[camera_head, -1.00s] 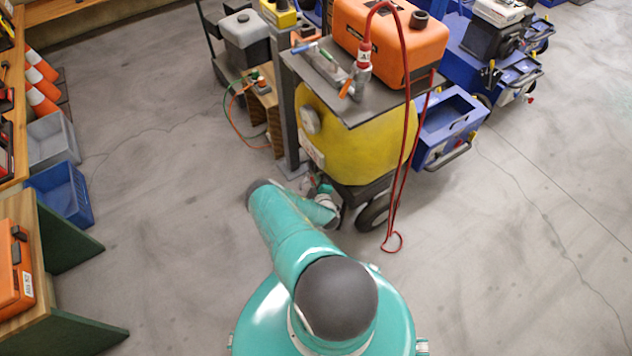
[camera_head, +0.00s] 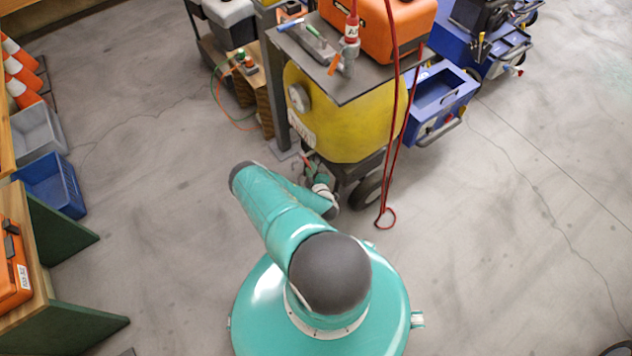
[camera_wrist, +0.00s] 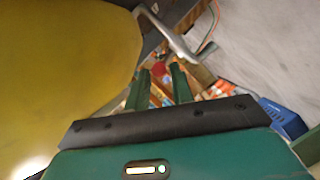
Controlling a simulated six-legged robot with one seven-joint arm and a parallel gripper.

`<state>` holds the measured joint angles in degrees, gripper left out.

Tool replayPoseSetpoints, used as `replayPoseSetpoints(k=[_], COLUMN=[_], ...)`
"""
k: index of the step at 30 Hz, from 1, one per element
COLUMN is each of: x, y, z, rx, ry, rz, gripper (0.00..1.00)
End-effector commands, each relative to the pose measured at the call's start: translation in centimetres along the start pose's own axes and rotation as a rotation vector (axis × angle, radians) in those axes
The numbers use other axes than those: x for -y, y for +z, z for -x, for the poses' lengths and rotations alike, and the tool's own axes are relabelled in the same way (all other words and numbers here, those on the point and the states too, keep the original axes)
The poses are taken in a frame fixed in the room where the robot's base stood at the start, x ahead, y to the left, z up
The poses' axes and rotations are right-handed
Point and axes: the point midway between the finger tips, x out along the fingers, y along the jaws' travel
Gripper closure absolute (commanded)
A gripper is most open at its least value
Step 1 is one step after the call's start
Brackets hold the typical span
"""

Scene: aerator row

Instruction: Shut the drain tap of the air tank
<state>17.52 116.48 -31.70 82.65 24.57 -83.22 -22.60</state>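The air tank (camera_head: 335,130) is a big yellow drum under a grey top plate, on a dark wheeled frame. It also fills the left of the wrist view (camera_wrist: 60,60). My gripper (camera_head: 316,168) is low beside the tank's underside, partly hidden by my arm. In the wrist view my gripper (camera_wrist: 158,78) has two green fingers apart, with a gap and nothing held between them. A small red thing (camera_wrist: 158,69) shows at the fingertips, in line with the gap. I cannot tell whether it is the drain tap's handle or whether the fingers touch it.
A red hose (camera_head: 386,217) hangs in front of the tank to the floor. A grey post stands left of the tank, and a bent metal bar (camera_wrist: 165,35) crosses beyond my fingers. A blue cart (camera_head: 440,100) stands right.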

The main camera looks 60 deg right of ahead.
Motion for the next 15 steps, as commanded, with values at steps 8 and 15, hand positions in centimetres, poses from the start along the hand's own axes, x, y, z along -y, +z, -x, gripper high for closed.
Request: replayPoseSetpoints(k=[8,15], x=[0.0,0.0], y=[0.0,0.0], z=[5.8,7.9], rx=[0.001,-0.001], ry=[-0.001,0.0], rz=[0.0,0.0], gripper=[0.77,0.77])
